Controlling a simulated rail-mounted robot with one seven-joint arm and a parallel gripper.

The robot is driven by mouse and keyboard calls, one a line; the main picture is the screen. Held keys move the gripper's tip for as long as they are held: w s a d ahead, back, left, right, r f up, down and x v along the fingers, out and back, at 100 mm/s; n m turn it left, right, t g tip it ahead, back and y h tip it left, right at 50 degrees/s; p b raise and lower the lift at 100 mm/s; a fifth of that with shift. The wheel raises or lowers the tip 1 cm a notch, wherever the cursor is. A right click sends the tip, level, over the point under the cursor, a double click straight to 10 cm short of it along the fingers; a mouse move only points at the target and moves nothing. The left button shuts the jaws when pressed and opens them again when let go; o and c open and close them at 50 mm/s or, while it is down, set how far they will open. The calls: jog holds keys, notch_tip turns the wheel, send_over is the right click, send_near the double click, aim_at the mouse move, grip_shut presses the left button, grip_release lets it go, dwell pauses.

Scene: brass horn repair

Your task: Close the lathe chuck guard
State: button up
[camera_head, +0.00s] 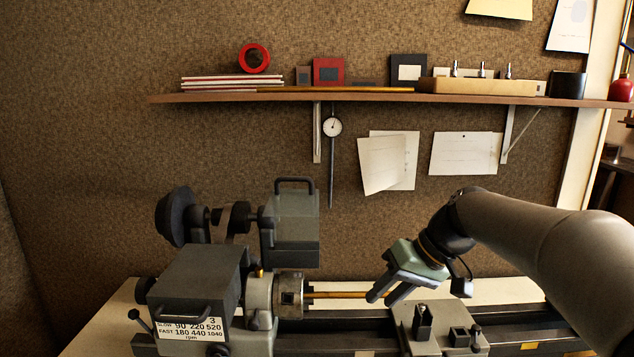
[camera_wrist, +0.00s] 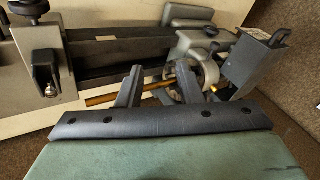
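The chuck guard (camera_head: 290,230) is a grey box with a dark handle (camera_head: 295,182) on top. It is raised above and behind the lathe chuck (camera_head: 290,295), which is uncovered. A brass rod (camera_head: 335,295) sticks out of the chuck to the right. My gripper (camera_head: 382,296) is to the right of the chuck and guard, near the rod's right end. In the wrist view its two fingers (camera_wrist: 158,78) are spread with nothing held between them. The rod shows beyond the fingers there; I cannot tell whether they touch it.
The grey headstock (camera_head: 195,280) with a speed plate stands left of the chuck. A tool carriage (camera_head: 420,325) with a dark post sits on the lathe bed below my gripper. A loaded shelf (camera_head: 220,98) and a hanging dial gauge (camera_head: 332,127) are on the back wall.

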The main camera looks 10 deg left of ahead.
jog(key=w+a+r+n+g+y, duration=0.1)
jog(key=w+a+r+n+y, duration=0.4)
jog(key=w, duration=0.3)
jog(key=n+g+y, duration=0.3)
jog(key=n+y, duration=0.2)
jog(key=n, duration=0.3)
send_near(306, 180)
jog(key=p+x, duration=0.1)
jog(key=x, duration=0.3)
jog(key=p+x, duration=0.1)
jog(key=x, duration=0.3)
jog(key=p+x, duration=0.1)
jog(key=x, duration=0.3)
jog(key=shift+w+a, duration=0.15)
jog(key=shift+w, duration=0.15)
grip_shut()
